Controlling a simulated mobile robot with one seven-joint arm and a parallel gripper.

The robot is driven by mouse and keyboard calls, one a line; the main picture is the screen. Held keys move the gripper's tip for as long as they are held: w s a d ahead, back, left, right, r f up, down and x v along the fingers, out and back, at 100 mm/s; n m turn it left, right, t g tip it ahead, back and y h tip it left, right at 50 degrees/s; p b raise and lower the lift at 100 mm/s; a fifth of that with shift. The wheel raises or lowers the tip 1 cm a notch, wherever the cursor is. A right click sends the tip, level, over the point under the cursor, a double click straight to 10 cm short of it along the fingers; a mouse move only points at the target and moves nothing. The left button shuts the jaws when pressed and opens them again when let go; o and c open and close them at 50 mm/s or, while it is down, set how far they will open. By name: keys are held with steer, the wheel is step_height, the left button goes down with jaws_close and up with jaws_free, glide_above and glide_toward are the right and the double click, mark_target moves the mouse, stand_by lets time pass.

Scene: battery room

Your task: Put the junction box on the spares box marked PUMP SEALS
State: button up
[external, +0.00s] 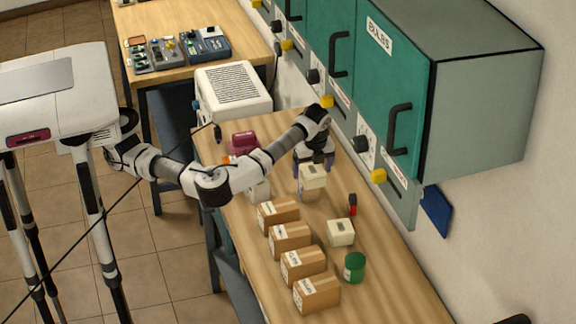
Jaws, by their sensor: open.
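My gripper (314,164) is open and points down over the workbench, its fingers at the far side of a small cream box (313,176). I cannot tell whether they touch it. This box has a dark mark on top and a greyer lower part. A second cream box (341,232) with a grey patch on top sits nearer on the bench. Either could be the junction box; I cannot tell which. Several brown cardboard spares boxes (279,217) stand in a row along the bench's left side, with white labels too small to read, so PUMP SEALS cannot be picked out.
A green can (355,267) and a small red and black item (352,204) stand right of the row. A maroon object (243,144) and a white vented unit (234,92) are farther back. Teal wall cabinets (385,80) overhang the bench's right side. The near bench end is clear.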

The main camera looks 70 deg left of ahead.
mark_target(314, 173)
step_height(314, 173, up, 11)
steer(key=d+b, duration=0.1)
steer(key=shift+d+r+b, duration=0.2)
steer(key=shift+d+b, duration=0.15)
steer(key=shift+b, duration=0.05)
